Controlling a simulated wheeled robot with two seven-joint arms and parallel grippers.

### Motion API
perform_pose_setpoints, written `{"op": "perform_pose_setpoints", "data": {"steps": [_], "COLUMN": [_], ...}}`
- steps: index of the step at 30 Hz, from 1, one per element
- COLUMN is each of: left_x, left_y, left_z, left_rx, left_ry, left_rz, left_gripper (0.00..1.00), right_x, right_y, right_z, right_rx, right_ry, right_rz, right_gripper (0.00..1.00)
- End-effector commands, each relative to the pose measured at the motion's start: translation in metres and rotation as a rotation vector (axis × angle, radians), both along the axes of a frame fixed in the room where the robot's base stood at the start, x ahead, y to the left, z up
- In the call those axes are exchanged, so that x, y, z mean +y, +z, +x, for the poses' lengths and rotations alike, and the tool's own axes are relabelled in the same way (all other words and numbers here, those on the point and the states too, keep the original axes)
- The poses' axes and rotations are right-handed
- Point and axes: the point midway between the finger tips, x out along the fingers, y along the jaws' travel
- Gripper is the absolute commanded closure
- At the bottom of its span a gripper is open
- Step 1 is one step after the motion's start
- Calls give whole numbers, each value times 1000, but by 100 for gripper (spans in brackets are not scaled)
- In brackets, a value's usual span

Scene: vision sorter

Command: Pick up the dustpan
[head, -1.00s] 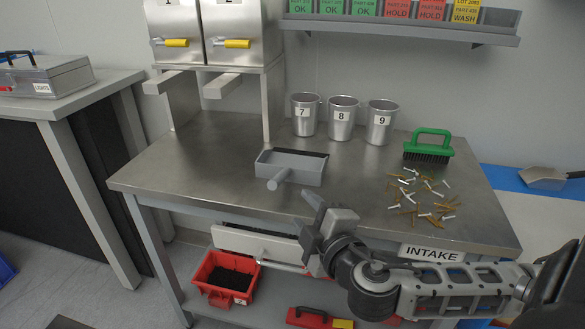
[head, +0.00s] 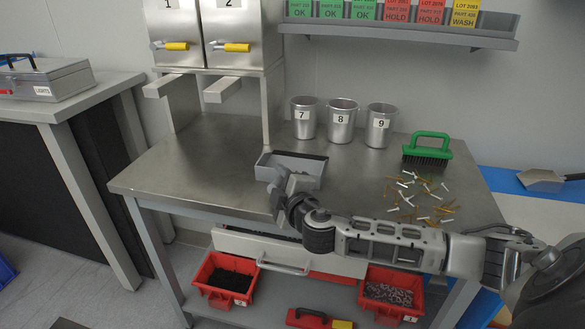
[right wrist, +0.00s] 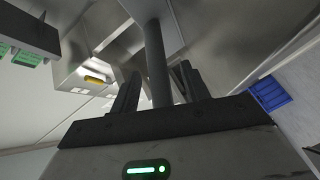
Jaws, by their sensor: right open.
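The dustpan (head: 316,164) is a grey open pan with a dark back edge, flat on the steel table. Its handle points to the table's front and is largely hidden by my right gripper in the head view. My right gripper (head: 279,184) is open at the handle, in front of the pan. In the right wrist view the grey handle (right wrist: 156,62) runs between the two dark, spread fingers of the gripper (right wrist: 159,85). I cannot tell whether either finger touches it. My left gripper is not in view.
Three metal cups (head: 341,121) stand behind the dustpan. A green brush (head: 429,146) and scattered screws and plugs (head: 423,197) lie to the right, near my arm. A steel cabinet (head: 219,35) stands at the back left. The table's left part is clear.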

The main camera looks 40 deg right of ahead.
Motion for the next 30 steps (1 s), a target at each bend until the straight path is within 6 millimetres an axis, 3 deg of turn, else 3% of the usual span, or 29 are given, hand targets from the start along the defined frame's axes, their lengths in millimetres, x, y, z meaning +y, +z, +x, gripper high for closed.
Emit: {"op": "perform_pose_setpoints", "data": {"steps": [8, 13, 23, 30], "left_x": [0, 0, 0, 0], "left_y": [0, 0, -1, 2], "left_z": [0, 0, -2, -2], "left_rx": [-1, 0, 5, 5], "left_ry": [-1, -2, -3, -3], "left_rz": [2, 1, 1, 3], "left_gripper": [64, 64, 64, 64], "right_x": [0, -1, -1, -1], "right_y": [-1, -1, 1, 20], "right_z": [4, 4, 4, 4], "right_rx": [1, 1, -2, -5], "right_ry": [1, 1, 0, 1], "right_rz": [0, 0, -1, 0], "right_gripper": [54, 99, 100, 100]}}
